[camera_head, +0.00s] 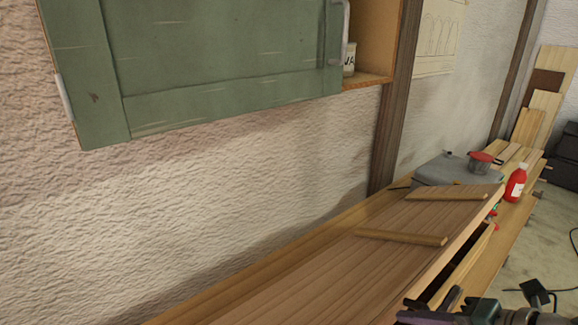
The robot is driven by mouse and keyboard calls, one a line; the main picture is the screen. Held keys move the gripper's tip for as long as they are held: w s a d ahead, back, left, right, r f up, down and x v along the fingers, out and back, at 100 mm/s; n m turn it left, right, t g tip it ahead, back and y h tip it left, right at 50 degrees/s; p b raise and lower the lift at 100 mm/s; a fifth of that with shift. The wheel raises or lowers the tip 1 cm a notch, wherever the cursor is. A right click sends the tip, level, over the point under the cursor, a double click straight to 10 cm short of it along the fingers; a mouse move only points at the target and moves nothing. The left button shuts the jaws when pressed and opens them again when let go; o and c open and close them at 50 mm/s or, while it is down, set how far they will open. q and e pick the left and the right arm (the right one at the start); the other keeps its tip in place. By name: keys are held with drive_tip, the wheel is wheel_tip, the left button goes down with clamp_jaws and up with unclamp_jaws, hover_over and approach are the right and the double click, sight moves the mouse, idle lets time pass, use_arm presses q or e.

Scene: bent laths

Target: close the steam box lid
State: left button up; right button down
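The steam box lid (370,265) is a long wooden board with two cross battens (402,237). It slants, its right edge raised above the box. A dark gap shows under that edge, above the front wall of the steam box (466,262), so the lid stands partly open. My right gripper (432,304) is at the bottom right, cut off by the frame, close to the lid's near right edge. I cannot tell whether it touches the lid or whether its fingers are open. My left gripper is out of view.
A green cabinet door (220,60) hangs at upper left, beside an open shelf with a can (349,60). Beyond the lid are a grey case (442,170), a red-lidded pot (482,163) and a red bottle (516,183). Floor (545,240) shows at right.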

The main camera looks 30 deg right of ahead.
wheel_tip(320, 180, down, 7)
drive_tip(key=s, duration=0.3)
drive_tip(key=shift+d+r, duration=0.1)
wheel_tip(320, 180, down, 8)
drive_tip(key=s+b, duration=0.1)
drive_tip(key=b, duration=0.6)
drive_tip(key=shift+r+b, duration=0.2)
drive_tip(key=shift+b, duration=0.1)
drive_tip(key=c, duration=0.6)
unclamp_jaws()
drive_tip(key=shift+o, duration=0.2)
drive_tip(key=p+v, duration=0.5)
drive_tip(key=v, duration=0.4)
drive_tip(key=shift+d+r, duration=0.1)
